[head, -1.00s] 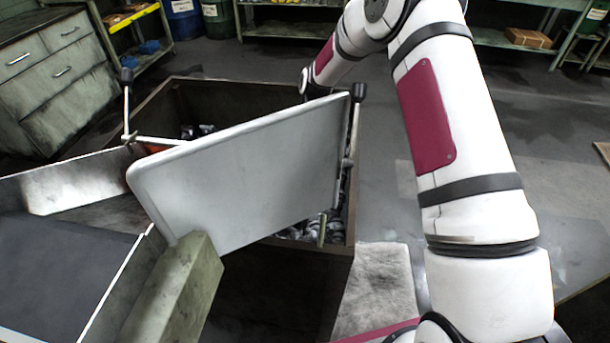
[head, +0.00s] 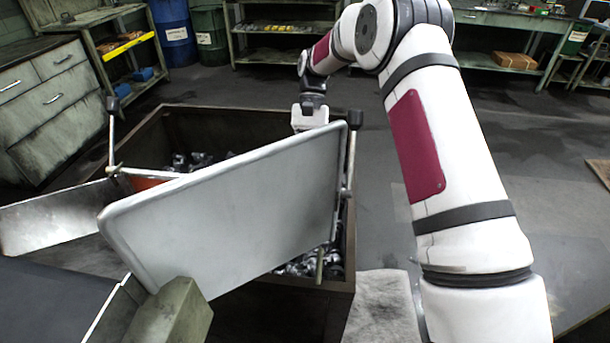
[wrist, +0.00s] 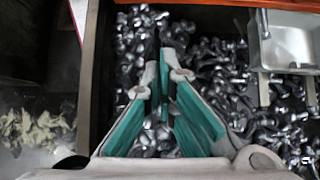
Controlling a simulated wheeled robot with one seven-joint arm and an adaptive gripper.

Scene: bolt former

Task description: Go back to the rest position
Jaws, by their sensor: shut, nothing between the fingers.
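In the wrist view my gripper (wrist: 170,62) points down over a bin of shiny metal bolts (wrist: 215,60). Its teal-lined fingers come together at the tips with nothing between them. In the head view my arm reaches over the back of the dark bin (head: 240,117), and its white wrist shows behind a large tilted grey panel (head: 230,205). The panel hides my fingers there. Some bolts (head: 192,162) show inside the bin.
A metal chute (head: 60,222) lies left of the panel. Black-knobbed rods (head: 113,130) stand at both sides. A drawer cabinet (head: 50,100) stands at left, shelves (head: 285,28) behind. The floor right of the bin is mostly clear.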

